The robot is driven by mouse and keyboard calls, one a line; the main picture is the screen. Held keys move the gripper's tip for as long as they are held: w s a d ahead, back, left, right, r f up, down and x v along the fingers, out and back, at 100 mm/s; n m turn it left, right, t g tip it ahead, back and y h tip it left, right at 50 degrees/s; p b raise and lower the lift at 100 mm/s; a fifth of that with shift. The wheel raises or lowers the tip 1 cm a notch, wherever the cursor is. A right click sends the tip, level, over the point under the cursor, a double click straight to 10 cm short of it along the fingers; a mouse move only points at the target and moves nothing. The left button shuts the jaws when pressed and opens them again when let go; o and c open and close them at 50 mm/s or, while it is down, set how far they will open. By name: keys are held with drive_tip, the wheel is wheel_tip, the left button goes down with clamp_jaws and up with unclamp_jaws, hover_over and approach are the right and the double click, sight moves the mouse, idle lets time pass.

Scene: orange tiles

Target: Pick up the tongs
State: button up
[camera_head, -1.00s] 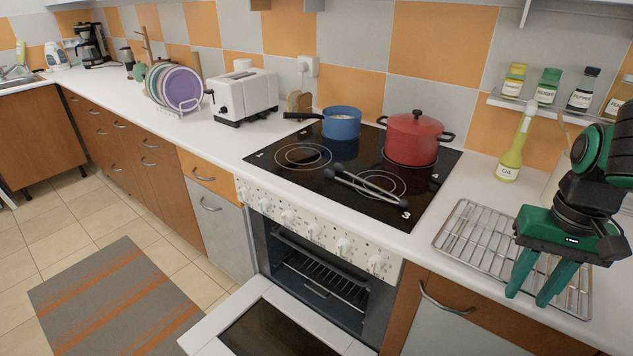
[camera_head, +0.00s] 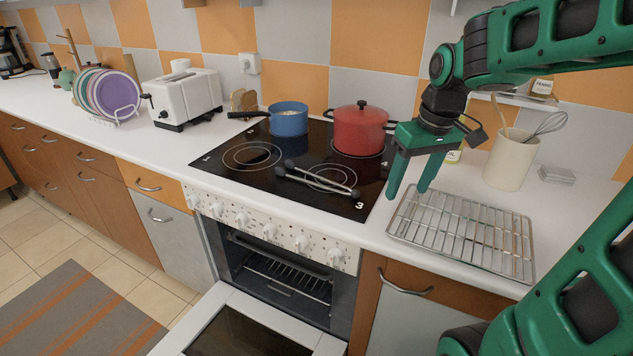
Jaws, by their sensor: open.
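A red lidded pot (camera_head: 360,130) and a blue saucepan (camera_head: 289,121) stand behind the tongs. A wire rack (camera_head: 465,232) lies right of the cooktop. A utensil crock (camera_head: 511,160) stands behind it. The oven door (camera_head: 245,325) hangs open below. A toaster (camera_head: 183,98) stands left.

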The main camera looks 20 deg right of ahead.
drive_tip(key=w+a+r+n+t+y, duration=0.1)
drive_tip(key=w+a+n, duration=0.35)
drive_tip(key=w, duration=0.45)
drive_tip(key=w+a+r+n+y, duration=0.1)
drive_tip(key=w+a+n, duration=0.2)
drive_tip(key=w+a, duration=0.45)
drive_tip(key=w+f, duration=0.1)
drive_tip(key=f, duration=0.1)
drive_tip(key=w+f, duration=0.2)
drive_tip(key=shift+w+f, duration=0.3)
drive_tip(key=shift+f, duration=0.1)
drive_tip(key=shift+x, duration=2.75)
drive_tip(key=shift+d, duration=0.1)
drive_tip(key=c, duration=1.2)
